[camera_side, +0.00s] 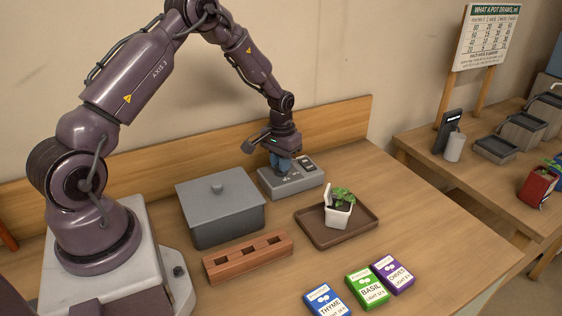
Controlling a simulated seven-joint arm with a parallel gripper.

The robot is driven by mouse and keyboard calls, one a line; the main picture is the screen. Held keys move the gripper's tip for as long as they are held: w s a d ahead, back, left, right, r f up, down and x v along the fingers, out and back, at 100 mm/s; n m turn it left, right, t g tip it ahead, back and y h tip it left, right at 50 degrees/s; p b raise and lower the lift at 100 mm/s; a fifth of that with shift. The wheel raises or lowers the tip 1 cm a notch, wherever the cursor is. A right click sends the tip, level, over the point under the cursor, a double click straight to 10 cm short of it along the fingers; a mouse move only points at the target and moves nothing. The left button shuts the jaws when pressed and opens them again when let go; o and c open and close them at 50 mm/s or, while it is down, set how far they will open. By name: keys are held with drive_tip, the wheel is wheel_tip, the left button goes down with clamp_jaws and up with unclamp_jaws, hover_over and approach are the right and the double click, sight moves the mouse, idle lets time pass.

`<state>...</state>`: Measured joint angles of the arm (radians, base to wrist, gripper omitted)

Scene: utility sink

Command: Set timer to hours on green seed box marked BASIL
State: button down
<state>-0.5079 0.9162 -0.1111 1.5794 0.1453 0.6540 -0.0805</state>
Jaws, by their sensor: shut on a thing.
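The green seed box (368,289) marked BASIL lies at the front of the table. A line starting with LIGHT is printed low on it, but its number is too small to read surely. The timer (311,182) is a grey box with a sloped top and a dark part at its right end, at the back of the table. My gripper (281,168) points down over the left half of the timer. Its bluish fingers are shut on what seems to be the timer's dial, which they hide. The dial's setting cannot be read.
A grey lidded bin (222,215) stands left of the timer, with a slotted wooden block (248,258) in front. A brown tray (313,232) holds a white pot (338,215) with a seedling. Blue THYME (327,300) and purple CHIVES (393,275) boxes flank BASIL. The table's right side is clear.

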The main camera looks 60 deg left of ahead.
drive_tip(key=m, duration=0.5)
drive_tip(key=shift+r+m, duration=0.1)
drive_tip(key=shift+m, duration=0.2)
drive_tip(key=m, duration=0.4)
drive_tip(key=shift+m, duration=0.3)
drive_tip(key=c, duration=1.1)
unclamp_jaws()
wheel_tip(320, 180, up, 13)
drive_tip(key=shift+f, duration=0.1)
